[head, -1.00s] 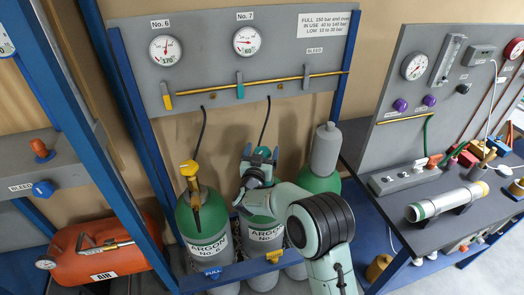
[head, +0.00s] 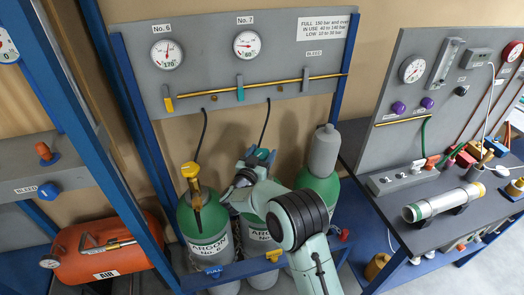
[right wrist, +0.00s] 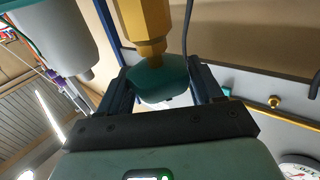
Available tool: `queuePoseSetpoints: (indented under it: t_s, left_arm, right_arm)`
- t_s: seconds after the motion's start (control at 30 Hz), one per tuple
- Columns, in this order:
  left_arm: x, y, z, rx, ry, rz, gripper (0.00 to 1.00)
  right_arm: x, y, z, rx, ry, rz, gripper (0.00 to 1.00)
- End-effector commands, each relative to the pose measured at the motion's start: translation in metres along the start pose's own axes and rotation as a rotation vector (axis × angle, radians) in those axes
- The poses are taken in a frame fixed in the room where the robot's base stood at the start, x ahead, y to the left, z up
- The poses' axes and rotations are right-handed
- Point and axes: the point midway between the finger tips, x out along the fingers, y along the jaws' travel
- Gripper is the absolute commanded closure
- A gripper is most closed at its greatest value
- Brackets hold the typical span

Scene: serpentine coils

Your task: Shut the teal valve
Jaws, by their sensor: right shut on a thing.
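The teal valve knob (right wrist: 160,80) sits between the two fingers of my right gripper in the right wrist view, with a finger against each side. My right gripper (head: 261,155) is shut on it, above the green argon cylinder marked No. (head: 262,230). In the head view the gripper and wrist cover most of the knob. A small teal lever (head: 240,90) stands upright on the brass pipe of the panel. My left gripper is not in view.
The neighbouring argon cylinder (head: 202,240) has a yellow valve (head: 191,172) close to my gripper's left. A grey-capped cylinder (head: 324,150) stands to the right. A blue rack rail (head: 240,268) runs in front. An orange air tank (head: 110,255) lies at left.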

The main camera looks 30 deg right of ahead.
Motion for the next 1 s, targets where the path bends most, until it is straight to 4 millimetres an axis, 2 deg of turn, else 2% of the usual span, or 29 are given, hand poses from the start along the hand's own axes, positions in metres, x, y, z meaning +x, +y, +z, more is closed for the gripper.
queuePoseSetpoints:
  t_s: [0.03,0.1,0.3,0.7,1.0]
  left_arm:
    - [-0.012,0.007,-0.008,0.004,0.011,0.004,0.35]
    - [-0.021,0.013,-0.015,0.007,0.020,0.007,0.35]
    - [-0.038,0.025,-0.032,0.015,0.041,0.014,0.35]
    - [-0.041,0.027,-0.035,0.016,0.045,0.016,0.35]
    - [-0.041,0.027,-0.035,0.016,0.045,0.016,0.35]
  right_arm:
    - [0.001,-0.004,-0.005,0.000,0.000,0.040,0.65]
    - [0.001,-0.004,-0.006,0.001,0.001,0.101,0.65]
    - [0.002,-0.004,-0.004,0.002,0.000,0.273,0.65]
    - [0.001,-0.002,0.000,0.002,0.000,0.525,0.65]
    - [0.001,-0.002,0.000,0.001,0.000,0.595,0.65]
